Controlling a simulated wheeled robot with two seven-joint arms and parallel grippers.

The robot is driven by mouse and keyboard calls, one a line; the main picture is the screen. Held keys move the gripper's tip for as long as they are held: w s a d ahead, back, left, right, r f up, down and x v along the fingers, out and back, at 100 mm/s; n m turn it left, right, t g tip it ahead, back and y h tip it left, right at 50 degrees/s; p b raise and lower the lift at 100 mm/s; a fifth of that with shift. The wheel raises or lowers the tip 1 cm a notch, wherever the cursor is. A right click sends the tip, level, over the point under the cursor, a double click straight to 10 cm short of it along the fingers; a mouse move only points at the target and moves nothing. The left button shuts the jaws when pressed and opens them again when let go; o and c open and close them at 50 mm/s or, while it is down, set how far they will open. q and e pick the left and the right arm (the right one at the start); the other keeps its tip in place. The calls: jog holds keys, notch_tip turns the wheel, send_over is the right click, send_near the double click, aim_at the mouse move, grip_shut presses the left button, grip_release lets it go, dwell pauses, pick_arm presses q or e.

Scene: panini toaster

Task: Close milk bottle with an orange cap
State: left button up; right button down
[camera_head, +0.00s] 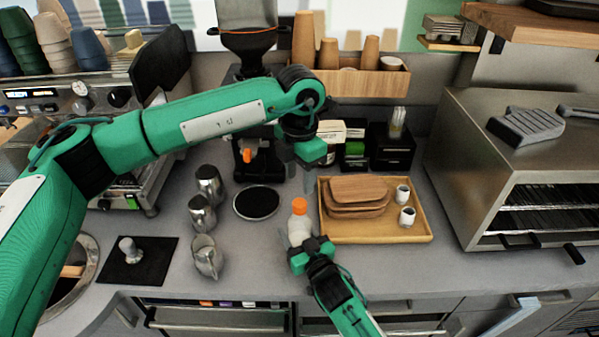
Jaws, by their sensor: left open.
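The milk bottle (300,228) is small and white and stands upright on the grey counter, left of the wooden tray. The orange cap (299,205) shows at the top of the bottle; I cannot tell how tightly it sits. My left gripper (308,180) is open and points down above and just behind the cap, apart from it. My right gripper (302,246) comes from the front and is at the lower part of the bottle. It hides the bottle's base, and I cannot tell whether its fingers grip the bottle.
The wooden tray (375,238) with brown boards and two small white cups stands right of the bottle. A round black disc (257,202) and metal jugs (206,256) stand to the left. A toaster oven (520,180) is at the right, a coffee machine (75,100) at the left.

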aim_at(300, 202)
pick_arm(q)
jog(key=shift+r+n, duration=0.15)
jog(key=shift+n, duration=0.65)
jog(key=shift+f, duration=4)
jog(key=c, duration=1)
jog(key=o, duration=1.1)
